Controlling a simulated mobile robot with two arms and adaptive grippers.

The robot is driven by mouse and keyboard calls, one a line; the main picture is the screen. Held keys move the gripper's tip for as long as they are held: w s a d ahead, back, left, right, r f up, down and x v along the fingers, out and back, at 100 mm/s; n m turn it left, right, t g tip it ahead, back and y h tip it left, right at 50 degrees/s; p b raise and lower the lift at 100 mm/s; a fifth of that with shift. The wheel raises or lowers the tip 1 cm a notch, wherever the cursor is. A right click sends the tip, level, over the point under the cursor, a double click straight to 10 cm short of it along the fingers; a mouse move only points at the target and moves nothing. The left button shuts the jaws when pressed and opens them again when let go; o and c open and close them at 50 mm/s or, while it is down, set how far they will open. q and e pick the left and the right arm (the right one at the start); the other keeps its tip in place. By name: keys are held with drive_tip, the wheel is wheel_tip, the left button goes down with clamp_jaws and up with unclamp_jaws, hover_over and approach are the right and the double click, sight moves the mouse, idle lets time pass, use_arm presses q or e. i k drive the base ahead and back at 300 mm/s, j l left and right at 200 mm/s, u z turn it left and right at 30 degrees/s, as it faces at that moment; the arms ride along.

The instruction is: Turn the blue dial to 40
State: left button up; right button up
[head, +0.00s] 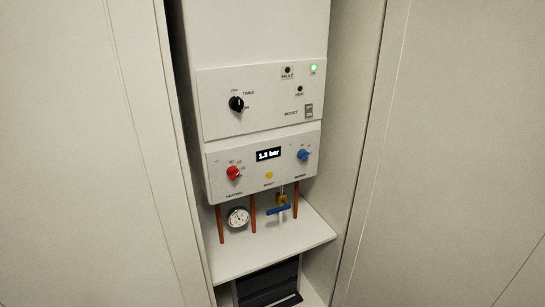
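The blue dial (303,155) is a small round knob at the right end of the boiler's lower control panel (221,194). Small markings surround it, but they are too small to read, so I cannot tell its setting. A red dial (233,172) sits at the left of the same panel. Neither of my grippers shows in the head view.
A black timer knob (237,103) and a boost switch (309,111) are on the upper panel. Below are copper pipes (253,213), a gauge (237,218) and a blue-handled valve (278,210) above a shelf (270,254). Cupboard walls flank the boiler closely.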

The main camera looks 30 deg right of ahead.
sight(302, 154)
drive_tip(key=z, duration=0.95)
